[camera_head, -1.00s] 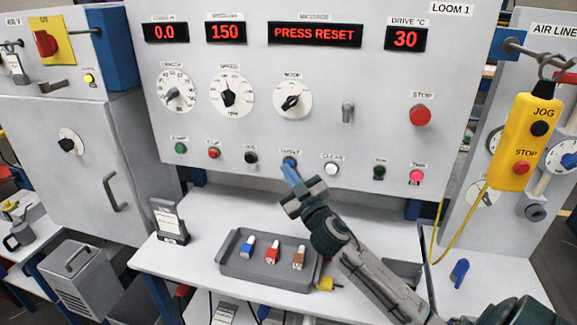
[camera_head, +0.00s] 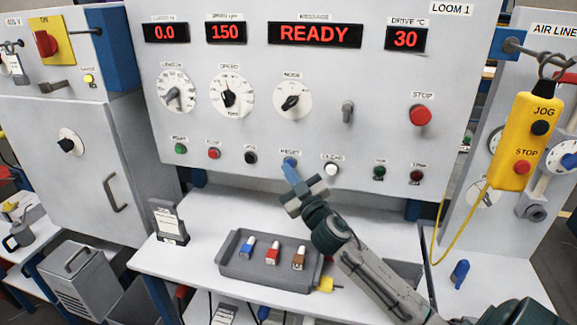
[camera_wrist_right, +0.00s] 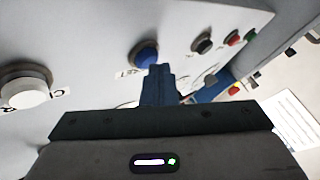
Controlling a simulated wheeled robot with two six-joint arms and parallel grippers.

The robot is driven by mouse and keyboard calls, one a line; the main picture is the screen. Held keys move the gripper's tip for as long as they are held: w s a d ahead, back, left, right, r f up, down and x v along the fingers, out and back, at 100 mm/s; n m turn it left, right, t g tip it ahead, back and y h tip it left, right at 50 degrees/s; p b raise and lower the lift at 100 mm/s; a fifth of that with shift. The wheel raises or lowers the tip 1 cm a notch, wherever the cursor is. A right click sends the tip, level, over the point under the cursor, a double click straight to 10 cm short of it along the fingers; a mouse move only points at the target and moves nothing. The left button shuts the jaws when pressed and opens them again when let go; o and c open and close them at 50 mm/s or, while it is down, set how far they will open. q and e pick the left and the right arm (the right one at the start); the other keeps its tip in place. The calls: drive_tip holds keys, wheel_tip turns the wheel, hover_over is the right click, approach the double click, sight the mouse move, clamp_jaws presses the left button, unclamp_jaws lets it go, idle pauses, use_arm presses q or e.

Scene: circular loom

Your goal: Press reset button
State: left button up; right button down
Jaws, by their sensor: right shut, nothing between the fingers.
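The blue reset button (camera_head: 289,161) is on the lower row of the loom's grey control panel (camera_head: 320,120). It also shows in the right wrist view (camera_wrist_right: 145,55), just beyond the fingertips. My right gripper (camera_head: 291,173) is shut and empty, its blue fingertips just below the button in the head view. In the right wrist view the fingers (camera_wrist_right: 157,80) are together; I cannot tell for sure whether they touch the button. The message display (camera_head: 314,35) reads READY. The lamp (camera_head: 416,175) at the right end of the row is dark red. My left gripper is not in view.
A white button (camera_head: 331,170) is right of the reset button and a black one (camera_head: 250,157) left of it. The red STOP button (camera_head: 420,115) is higher at right. Below, a grey tray (camera_head: 235,266) with small coloured items stands on the white table.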

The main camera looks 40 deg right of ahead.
drive_tip(key=shift+s+a, duration=0.5)
drive_tip(key=shift+a, duration=0.1)
drive_tip(key=shift+f, duration=0.1)
drive_tip(key=shift+s+a+p, duration=0.5)
drive_tip(key=shift+s+a, duration=1.15)
drive_tip(key=shift+a, duration=0.25)
idle(1.2)
